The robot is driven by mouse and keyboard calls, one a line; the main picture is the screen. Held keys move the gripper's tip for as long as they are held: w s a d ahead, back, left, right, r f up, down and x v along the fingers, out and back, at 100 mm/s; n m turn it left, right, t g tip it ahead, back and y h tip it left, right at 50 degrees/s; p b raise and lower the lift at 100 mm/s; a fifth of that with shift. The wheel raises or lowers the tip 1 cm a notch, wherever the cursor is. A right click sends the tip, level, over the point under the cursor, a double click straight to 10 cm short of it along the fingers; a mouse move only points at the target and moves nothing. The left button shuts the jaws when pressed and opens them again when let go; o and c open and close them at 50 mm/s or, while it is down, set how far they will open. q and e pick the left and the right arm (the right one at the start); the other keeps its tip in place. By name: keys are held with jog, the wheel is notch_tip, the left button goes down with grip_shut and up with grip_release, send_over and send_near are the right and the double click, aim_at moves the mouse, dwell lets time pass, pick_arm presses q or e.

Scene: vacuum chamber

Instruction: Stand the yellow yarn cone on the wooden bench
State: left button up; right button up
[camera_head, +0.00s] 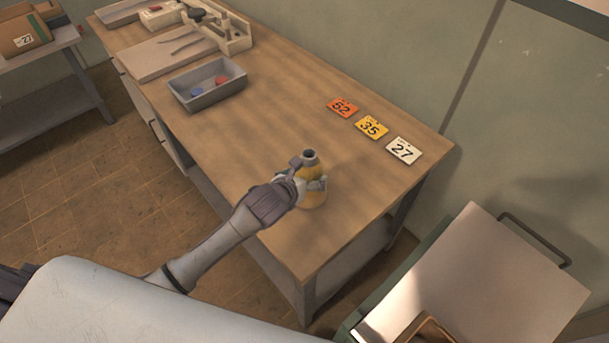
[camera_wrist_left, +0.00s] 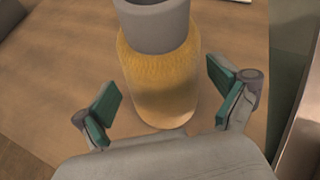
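The yellow yarn cone (camera_head: 314,197) stands upright on the wooden bench (camera_head: 265,140), towards its near right end. Its grey tip points up. In the left wrist view the cone (camera_wrist_left: 160,75) stands in front of the palm, with bare bench around its base. My left gripper (camera_head: 312,180) is at the cone. In the wrist view its two green-padded fingers (camera_wrist_left: 168,105) are spread wide to either side of the cone, with gaps between pads and yarn. My right gripper is not in view.
Number cards 52 (camera_head: 342,107), 35 (camera_head: 371,127) and 27 (camera_head: 403,150) lie along the bench's back edge. A grey tray (camera_head: 207,98) with red and blue pieces sits farther left. A cart (camera_head: 480,275) stands off the right end. The bench around the cone is clear.

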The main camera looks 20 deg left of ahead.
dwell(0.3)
pick_arm(q)
jog(key=b+v, duration=0.1)
jog(key=v, duration=1.1)
